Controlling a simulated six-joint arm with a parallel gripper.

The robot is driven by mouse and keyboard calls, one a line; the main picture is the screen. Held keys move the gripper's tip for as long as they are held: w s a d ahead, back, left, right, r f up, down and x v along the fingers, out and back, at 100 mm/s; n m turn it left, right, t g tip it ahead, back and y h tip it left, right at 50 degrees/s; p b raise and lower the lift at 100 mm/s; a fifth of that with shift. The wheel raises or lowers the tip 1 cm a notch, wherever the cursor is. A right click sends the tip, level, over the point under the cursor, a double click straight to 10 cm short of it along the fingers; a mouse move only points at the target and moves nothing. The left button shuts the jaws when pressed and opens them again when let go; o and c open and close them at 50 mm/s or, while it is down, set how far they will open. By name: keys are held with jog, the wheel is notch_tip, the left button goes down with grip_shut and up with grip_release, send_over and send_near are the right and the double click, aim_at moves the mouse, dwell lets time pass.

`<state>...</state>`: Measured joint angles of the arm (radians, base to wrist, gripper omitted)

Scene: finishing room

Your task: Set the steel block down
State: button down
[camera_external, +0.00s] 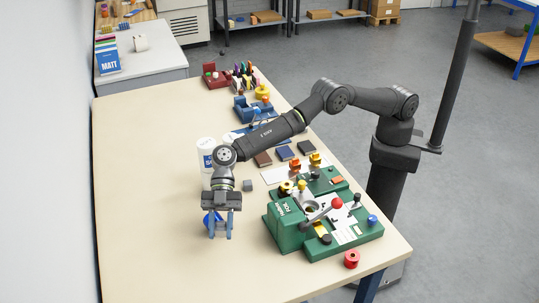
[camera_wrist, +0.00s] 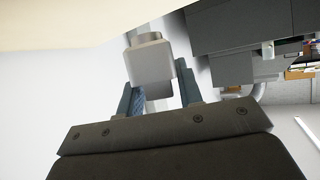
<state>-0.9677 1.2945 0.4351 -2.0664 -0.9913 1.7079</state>
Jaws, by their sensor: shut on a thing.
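My gripper (camera_external: 221,234) is in the left middle of the outside view, fingers pointing down over the beige table, left of the green fixture. In the wrist view, a light grey steel block (camera_wrist: 150,62) with a rounded top sits between the two fingers of my gripper (camera_wrist: 160,88), which are shut on it. In the outside view the held block is hard to make out, and I cannot tell its height over the table. A blue object (camera_external: 208,218) shows at the left finger.
The table's left and front are clear.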

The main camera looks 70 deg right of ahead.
aim_at(224, 222)
notch_tip(224, 222, down, 8)
jog(key=shift+f, duration=0.2)
jog(key=shift+f, duration=0.15)
jog(key=c, duration=1)
grip_release()
jog(key=shift+v, duration=3.85)
jog(key=shift+a, duration=0.1)
